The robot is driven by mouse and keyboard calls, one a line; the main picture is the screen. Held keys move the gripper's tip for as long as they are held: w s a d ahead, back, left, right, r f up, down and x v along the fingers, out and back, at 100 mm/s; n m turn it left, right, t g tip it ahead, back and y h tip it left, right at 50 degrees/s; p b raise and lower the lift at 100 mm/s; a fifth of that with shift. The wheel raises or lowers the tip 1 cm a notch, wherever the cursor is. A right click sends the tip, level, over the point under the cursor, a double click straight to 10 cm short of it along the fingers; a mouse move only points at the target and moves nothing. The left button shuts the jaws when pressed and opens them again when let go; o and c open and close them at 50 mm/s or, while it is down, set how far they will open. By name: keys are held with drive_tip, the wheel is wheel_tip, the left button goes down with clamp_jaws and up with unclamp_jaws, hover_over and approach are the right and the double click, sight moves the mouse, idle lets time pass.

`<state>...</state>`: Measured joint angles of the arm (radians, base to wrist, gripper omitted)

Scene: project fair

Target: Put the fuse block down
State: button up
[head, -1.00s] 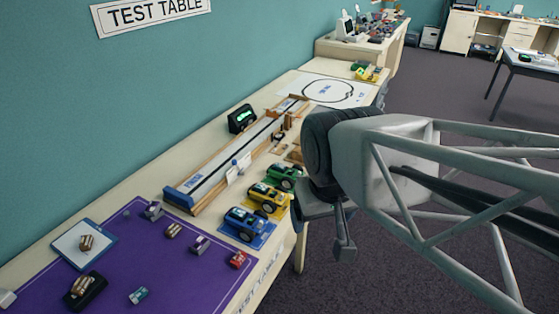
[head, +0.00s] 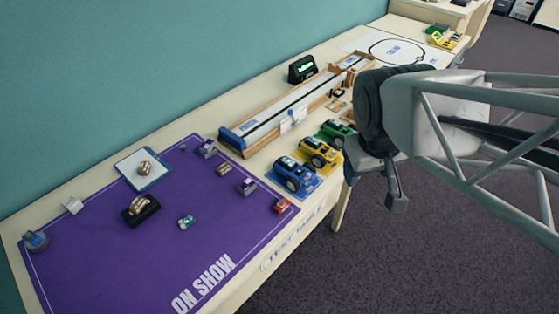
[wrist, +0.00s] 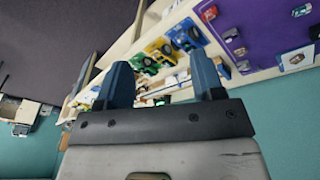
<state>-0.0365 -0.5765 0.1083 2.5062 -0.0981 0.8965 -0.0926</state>
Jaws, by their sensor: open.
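My gripper (head: 378,184) is open, off the table's front edge beside the toy cars. In the wrist view its two blue-grey fingers (wrist: 160,78) stand apart with nothing between them. Several small blocks sit on the purple mat (head: 100,265): a red one (head: 281,206), a purple-grey one (head: 247,187), a teal one (head: 187,222), and a brown striped one (head: 223,170). Another brown striped piece (head: 141,206) lies in a black tray, and one (head: 145,167) lies on a clipboard. I cannot tell which of these is the fuse block.
Blue (head: 293,173), yellow (head: 319,152) and green (head: 337,132) toy cars line the front edge. A long wooden track (head: 280,112) runs behind them, with a black display (head: 302,69) by the wall. The mat's front part is clear around the ON SHOW lettering.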

drive_tip(key=w+a+f+n+h, duration=0.1)
drive_tip(key=w+a+f+n, duration=0.1)
drive_tip(key=w+f+n, duration=0.35)
drive_tip(key=n+t+h, duration=0.1)
drive_tip(key=n, duration=1.9)
approach(282, 204)
drive_tip(key=shift+x, duration=0.85)
drive_tip(key=shift+w+m, duration=0.1)
drive_tip(key=shift+m, duration=0.15)
drive_tip(key=shift+x, duration=1.25)
drive_tip(key=shift+x, duration=2.55)
